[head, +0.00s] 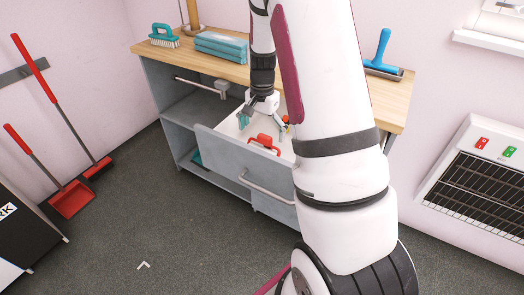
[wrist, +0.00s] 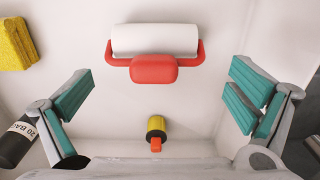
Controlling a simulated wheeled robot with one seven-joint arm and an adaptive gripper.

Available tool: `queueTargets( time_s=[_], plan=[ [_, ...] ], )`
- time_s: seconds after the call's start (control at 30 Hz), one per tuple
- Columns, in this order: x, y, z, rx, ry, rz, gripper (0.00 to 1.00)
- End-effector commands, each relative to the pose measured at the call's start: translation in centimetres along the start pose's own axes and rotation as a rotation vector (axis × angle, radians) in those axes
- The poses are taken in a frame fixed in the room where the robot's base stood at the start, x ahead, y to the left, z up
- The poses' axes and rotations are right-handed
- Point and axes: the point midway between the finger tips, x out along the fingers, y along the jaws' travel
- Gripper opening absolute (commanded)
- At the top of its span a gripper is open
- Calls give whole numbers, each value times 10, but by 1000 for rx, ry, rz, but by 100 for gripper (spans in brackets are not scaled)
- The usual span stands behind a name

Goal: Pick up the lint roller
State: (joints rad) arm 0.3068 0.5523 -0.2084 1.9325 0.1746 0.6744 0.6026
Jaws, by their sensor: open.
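The lint roller, a white roll (wrist: 155,40) in a red frame with a stubby red handle (wrist: 154,69), lies in the open drawer (head: 222,145). In the head view its red part (head: 264,143) shows near the drawer's front panel. My gripper (wrist: 163,95) is open, with its teal-padded fingers spread wide and nothing between them. In the head view my gripper (head: 265,118) hangs over the drawer, behind the roller's red part.
The drawer also holds a yellow sponge (wrist: 14,44), a small yellow, black and red item (wrist: 156,133) and a dark labelled cylinder (wrist: 15,143) beside the left finger.

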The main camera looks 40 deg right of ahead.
Motion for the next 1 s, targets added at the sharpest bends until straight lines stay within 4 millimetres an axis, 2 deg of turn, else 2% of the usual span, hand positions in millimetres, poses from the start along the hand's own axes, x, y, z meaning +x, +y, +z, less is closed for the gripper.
queueTargets(
  time_s=[0.1, 0.27, 0.6, 0.9, 0.93, 1.0],
  plan=[
    [15, 0, 0, 0, -1, 1, 100],
    [23, 1, 0, -1, 0, 0, 100],
    [66, 6, 4, -2, -1, 1, 100],
    [71, 6, 4, -2, 1, 0, 100],
    [71, 6, 4, -2, 1, 0, 98],
    [71, 6, 4, -2, 1, 0, 82]
  ],
)
